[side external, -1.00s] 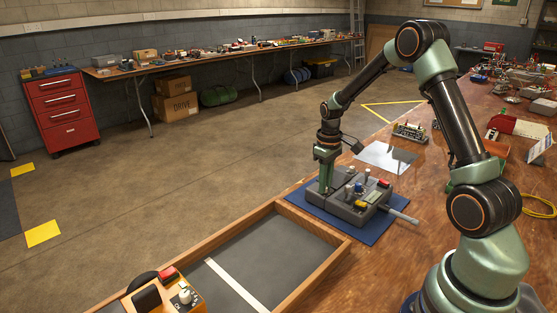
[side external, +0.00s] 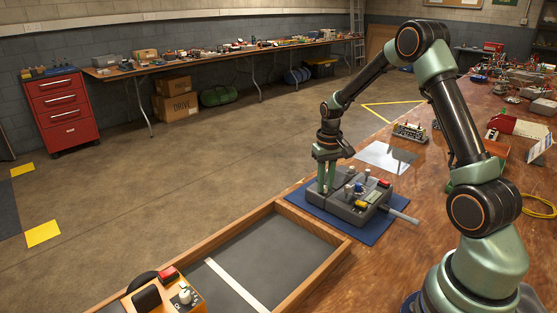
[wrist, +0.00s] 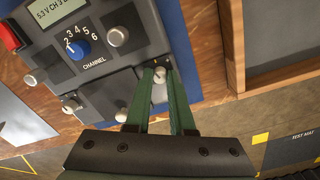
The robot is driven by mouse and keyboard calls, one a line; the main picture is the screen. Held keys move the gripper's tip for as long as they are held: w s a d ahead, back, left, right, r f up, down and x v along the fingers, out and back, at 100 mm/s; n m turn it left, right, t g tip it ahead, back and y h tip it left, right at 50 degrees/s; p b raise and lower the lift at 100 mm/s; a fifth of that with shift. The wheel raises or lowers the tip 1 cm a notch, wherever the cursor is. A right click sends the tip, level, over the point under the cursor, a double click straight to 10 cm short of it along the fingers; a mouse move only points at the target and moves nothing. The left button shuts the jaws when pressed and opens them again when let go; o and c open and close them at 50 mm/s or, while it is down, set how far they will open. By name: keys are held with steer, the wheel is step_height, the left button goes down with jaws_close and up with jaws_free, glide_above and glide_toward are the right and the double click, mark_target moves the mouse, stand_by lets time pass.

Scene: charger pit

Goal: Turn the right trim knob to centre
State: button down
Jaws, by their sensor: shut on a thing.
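The grey controller (side external: 345,209) lies on a blue mat (side external: 375,238) on the wooden bench. It also shows in the wrist view (wrist: 98,82), with a small display (wrist: 52,10), a blue channel knob (wrist: 78,50) and several silver knobs and stubs. My gripper (side external: 325,190) points down at the controller's left end. In the wrist view my gripper (wrist: 160,80) has its green fingers on either side of a silver trim knob (wrist: 159,75) near the controller's edge, shut on it. The knob's pointer mark is too small to read, so its angle is unclear.
Another silver knob (wrist: 116,36) stands close to the held one. A wood-framed tray (side external: 340,258) lies just in front of the mat. An orange unit (side external: 165,297) is at the bottom left. A clear sheet (side external: 386,157) lies behind the controller.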

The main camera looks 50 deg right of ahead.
mark_target(325, 187)
steer(key=shift+m, duration=1.7)
steer(key=c, duration=1.1)
jaws_free()
steer(key=shift+o, duration=0.2)
step_height(325, 187, up, 12)
steer(key=shift+r, duration=0.1)
